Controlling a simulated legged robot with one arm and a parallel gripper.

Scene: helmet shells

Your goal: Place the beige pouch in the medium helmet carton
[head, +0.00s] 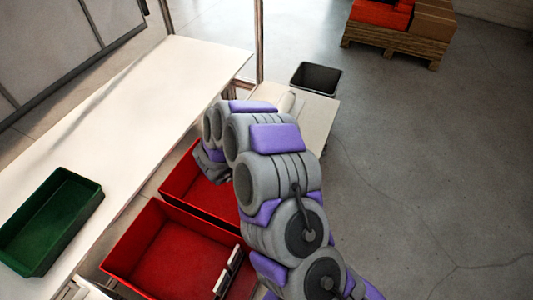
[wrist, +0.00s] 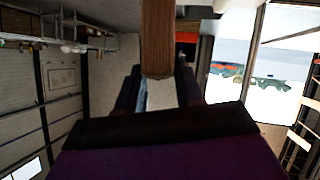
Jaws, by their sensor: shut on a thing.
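My gripper (wrist: 160,76) shows in the wrist view, its two dark fingers closed about a brown, upright thing (wrist: 157,38). This looks like the beige pouch in shadow, though I cannot be sure. It reaches up from between the fingers to the top edge. In the head view my arm hides the gripper and what it holds; the arm's far end is above the farther red bin (head: 178,180). I cannot pick out the medium helmet carton in either view.
A nearer red bin (head: 150,245) holds small white-and-dark pieces (head: 229,270). A green tray (head: 20,252) sits on the long white bench (head: 175,75). A black bin (head: 316,79) and a partly hidden pale thing (head: 287,102) are by the small table (head: 317,115). Floor at right is clear.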

